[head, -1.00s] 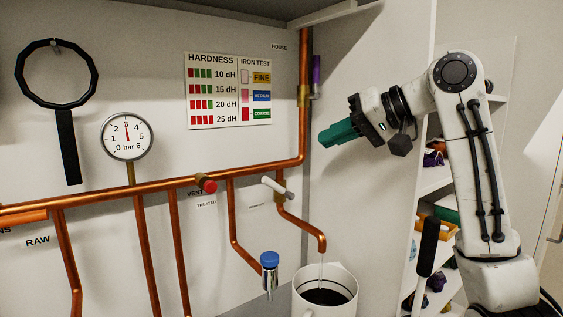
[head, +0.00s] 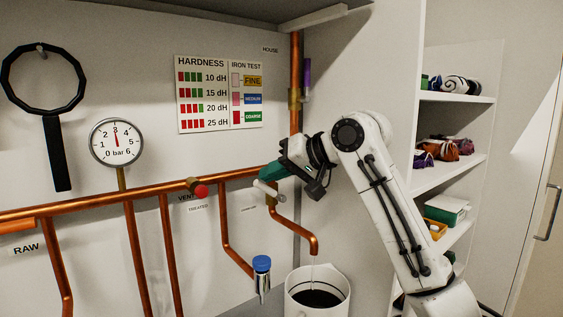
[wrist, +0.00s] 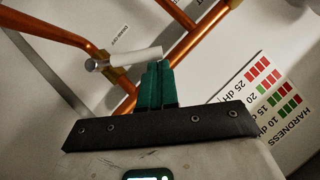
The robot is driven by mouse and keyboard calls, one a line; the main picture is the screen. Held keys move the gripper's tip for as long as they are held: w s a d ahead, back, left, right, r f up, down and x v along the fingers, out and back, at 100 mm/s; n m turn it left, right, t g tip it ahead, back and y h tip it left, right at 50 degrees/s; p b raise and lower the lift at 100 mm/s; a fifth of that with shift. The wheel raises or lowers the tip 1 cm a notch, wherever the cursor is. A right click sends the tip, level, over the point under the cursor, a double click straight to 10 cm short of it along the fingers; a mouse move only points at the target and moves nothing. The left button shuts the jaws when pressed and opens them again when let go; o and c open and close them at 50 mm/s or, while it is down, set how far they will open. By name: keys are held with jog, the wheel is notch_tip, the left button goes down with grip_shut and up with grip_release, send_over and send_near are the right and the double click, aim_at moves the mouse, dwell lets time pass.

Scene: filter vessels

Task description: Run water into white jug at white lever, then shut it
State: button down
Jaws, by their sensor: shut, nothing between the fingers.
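The white lever (head: 265,188) sits on the copper pipe above the bent spout (head: 313,243). It also shows in the wrist view (wrist: 135,57), lying across the pipe. My gripper (head: 268,175) has green fingers, shut and empty, with the tips right at the lever; I cannot tell whether they touch it. In the wrist view the fingers (wrist: 153,72) end just beside the lever. The white jug (head: 303,310) stands upright under the spout. A thin stream of water (head: 313,273) runs from the spout into it. Its inside looks dark, and I cannot tell the water level.
A red knob (head: 201,191) sits on the pipe to the left. A blue-topped tap (head: 262,268) hangs left of the jug. A pressure gauge (head: 117,142) and a hardness chart (head: 219,93) are on the wall. Shelves (head: 455,170) stand behind my arm.

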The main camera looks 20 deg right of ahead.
aim_at(260, 187)
jog(key=shift+s+a+f+n+h, duration=0.15)
jog(key=shift+a+f+n+h, duration=0.15)
jog(key=shift+a+h, duration=0.15)
dwell(0.6)
jog(key=shift+s+a+f+n+h+p, duration=0.2)
jog(key=shift+a+f+n+h+p, duration=0.3)
jog(key=shift+a+n+h+p, duration=0.1)
jog(key=shift+s+a+f+n+h, duration=0.1)
jog(key=shift+a+f+n+h, duration=0.3)
jog(key=shift+f+h, duration=0.1)
jog(key=shift+s+a+f+n+t+h+p, duration=0.15)
jog(key=shift+a+f+n+h+p, duration=0.1)
jog(key=shift+f, duration=0.25)
jog(key=shift+s+a+f+n+t+h+p, duration=0.1)
jog(key=shift+f+n+t+h+p, duration=0.1)
jog(key=shift+f, duration=0.3)
jog(key=shift+a+f, duration=0.1)
jog(key=shift+w, duration=0.1)
